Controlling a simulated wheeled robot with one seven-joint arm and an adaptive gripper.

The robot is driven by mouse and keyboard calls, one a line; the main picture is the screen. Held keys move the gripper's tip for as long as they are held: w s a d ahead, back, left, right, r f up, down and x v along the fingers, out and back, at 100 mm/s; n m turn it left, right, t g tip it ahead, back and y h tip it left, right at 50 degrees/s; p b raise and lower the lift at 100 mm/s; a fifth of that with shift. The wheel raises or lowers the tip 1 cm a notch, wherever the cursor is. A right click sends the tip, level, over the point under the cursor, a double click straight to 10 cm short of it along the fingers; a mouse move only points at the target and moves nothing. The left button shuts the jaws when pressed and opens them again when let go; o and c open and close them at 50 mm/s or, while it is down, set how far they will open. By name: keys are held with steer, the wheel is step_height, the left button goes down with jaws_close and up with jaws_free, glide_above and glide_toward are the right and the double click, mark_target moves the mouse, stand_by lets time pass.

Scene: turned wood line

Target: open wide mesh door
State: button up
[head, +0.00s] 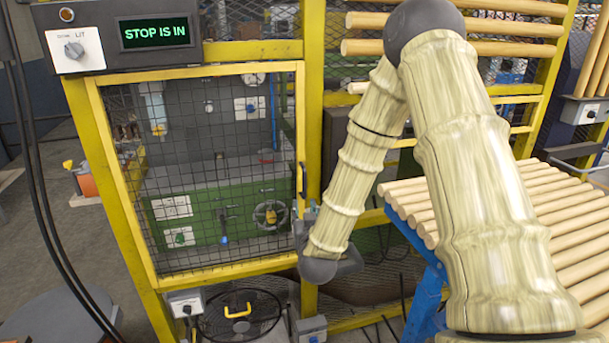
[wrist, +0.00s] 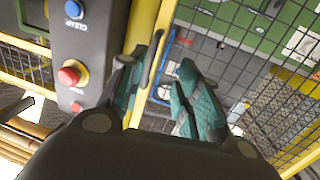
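The mesh door (head: 205,68) has a yellow frame and black wire mesh. It appears shut, its right edge close against the yellow post (head: 314,60). Its dark upright handle (head: 302,178) is on that right edge. My gripper (head: 304,218) is low at this edge, just below the handle, partly hidden by my arm. In the wrist view, my gripper (wrist: 162,98) has its two green-padded fingers apart. The dark handle (wrist: 153,62) shows between them, nearer the left finger; I cannot tell whether they touch.
A grey button box (wrist: 88,45) with a blue button (wrist: 74,9) and a red button (wrist: 70,75) is beside the handle. A display (head: 155,32) reads "STOP IS IN". A rack of wooden rods (head: 550,205) stands at right. Cables (head: 45,200) hang at left; open floor lies beyond.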

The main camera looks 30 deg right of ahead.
mark_target(304, 183)
steer(key=shift+m+t+h, duration=0.3)
steer(key=shift+h, duration=0.1)
steer(key=w+d+r+p, duration=0.1)
steer(key=w+d, duration=0.1)
steer(key=w, duration=0.1)
steer(key=w+d+r+p, duration=0.1)
steer(key=w, duration=0.3)
steer(key=w+d+r+p, duration=0.1)
steer(key=w+d+p, duration=0.1)
steer(key=w, duration=0.1)
steer(key=shift+w+d, duration=0.2)
steer(key=shift+d, duration=0.15)
steer(key=shift+c, duration=0.2)
jaws_close()
